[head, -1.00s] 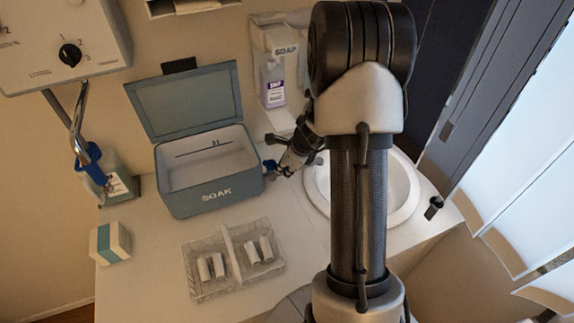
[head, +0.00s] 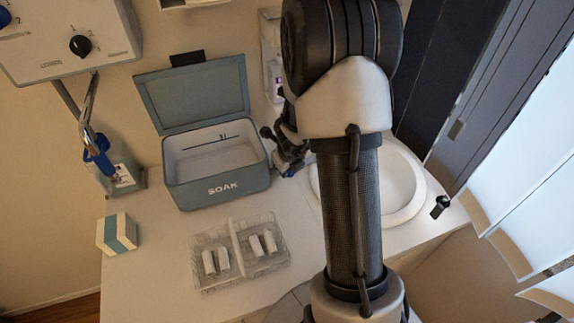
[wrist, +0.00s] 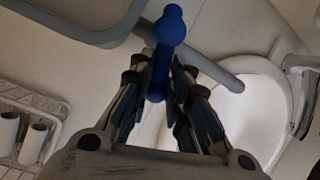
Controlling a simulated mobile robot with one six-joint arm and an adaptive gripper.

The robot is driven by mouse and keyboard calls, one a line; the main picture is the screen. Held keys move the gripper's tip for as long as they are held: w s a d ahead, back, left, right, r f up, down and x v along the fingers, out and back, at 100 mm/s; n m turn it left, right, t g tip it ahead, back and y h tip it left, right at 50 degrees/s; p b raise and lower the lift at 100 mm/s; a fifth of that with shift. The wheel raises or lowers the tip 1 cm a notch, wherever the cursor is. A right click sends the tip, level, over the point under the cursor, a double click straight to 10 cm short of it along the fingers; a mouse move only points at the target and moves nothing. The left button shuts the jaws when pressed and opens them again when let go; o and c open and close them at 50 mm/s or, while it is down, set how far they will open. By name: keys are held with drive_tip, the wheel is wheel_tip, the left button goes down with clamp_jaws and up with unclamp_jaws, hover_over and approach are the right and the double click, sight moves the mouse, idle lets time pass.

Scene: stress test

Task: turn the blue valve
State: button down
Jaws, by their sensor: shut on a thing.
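The blue valve (wrist: 170,28) shows in the wrist view as a blue handle with a rounded end, beside a grey pipe. My gripper (wrist: 165,90) is shut on its blue stem, with one finger on each side. My arm hides much of the gripper and the pipe there.
The open grey SOAK box (head: 190,190) stands just left of my gripper. The white sink (head: 415,195) lies to the right, partly behind my arm. A clear basket (head: 236,236) with several white rolls and a striped block (head: 118,234) stand on the counter.

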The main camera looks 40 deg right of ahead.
drive_tip(key=c, duration=1.5)
unclamp_jaws()
